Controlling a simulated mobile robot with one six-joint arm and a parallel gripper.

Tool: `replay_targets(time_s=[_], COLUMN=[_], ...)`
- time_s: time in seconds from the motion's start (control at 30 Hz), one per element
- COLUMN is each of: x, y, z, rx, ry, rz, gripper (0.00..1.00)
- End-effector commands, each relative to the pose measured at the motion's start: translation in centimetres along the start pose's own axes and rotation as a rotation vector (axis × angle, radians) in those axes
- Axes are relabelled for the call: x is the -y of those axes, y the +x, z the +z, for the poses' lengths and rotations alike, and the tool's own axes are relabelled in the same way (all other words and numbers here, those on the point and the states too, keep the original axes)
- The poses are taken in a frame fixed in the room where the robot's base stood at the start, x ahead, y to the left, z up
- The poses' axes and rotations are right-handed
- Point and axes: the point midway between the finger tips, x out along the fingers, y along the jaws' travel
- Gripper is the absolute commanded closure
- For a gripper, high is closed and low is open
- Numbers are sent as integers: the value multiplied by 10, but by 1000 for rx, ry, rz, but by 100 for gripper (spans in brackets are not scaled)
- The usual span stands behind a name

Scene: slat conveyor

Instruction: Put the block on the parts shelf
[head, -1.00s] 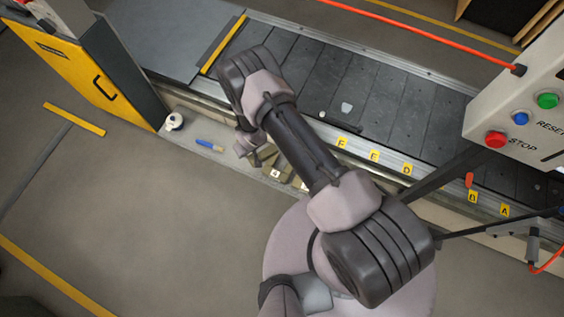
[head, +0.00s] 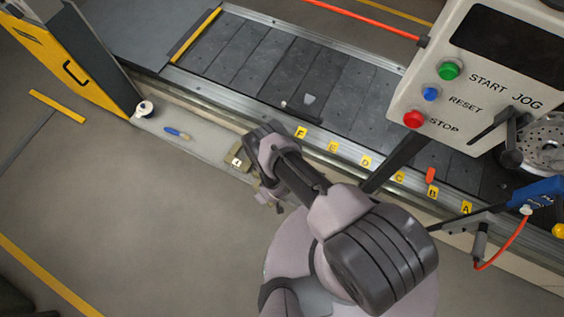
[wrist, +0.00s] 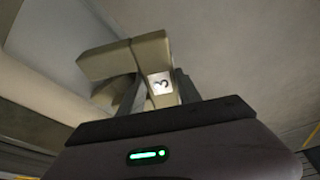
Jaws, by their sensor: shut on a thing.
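My gripper (wrist: 160,90) is shut on a beige block (wrist: 125,58) with a white label reading 3, between its two dark fingers in the wrist view. The block has an angular, stepped shape. In the head view my gripper (head: 268,197) is low, beside the front edge of the shelf, mostly hidden under my arm; the held block cannot be made out clearly there. The parts shelf appears to be the pale grey ledge (head: 203,150) along the near side of the conveyor. Another olive block (head: 239,157) with a label reading 4 sits on it.
A white roll (head: 144,109) and a blue marker (head: 177,133) lie on the ledge, with bare room between the marker and block 4. The slat conveyor (head: 270,65) runs behind, with yellow letter tags on its rail. A control box (head: 470,90) stands at right.

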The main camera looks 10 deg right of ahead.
Motion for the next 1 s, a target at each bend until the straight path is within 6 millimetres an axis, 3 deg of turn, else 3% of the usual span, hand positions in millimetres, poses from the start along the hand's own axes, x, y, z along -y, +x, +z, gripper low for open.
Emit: replay_targets(time_s=[0.03, 0.2, 0.4, 0.63, 0.8, 1.0], x=[-16, -61, -99, -120, -117, -117], y=[3, 2, 0, -2, 35, 31], z=[9, 31, 50, 60, 70, 69], rx=[2, 1, 1, 0, 2, 1], ry=[9, 8, 4, 3, -1, -1], rz=[2, 2, 1, 2, 0, 1], gripper=[100, 100, 100, 100, 100, 100])
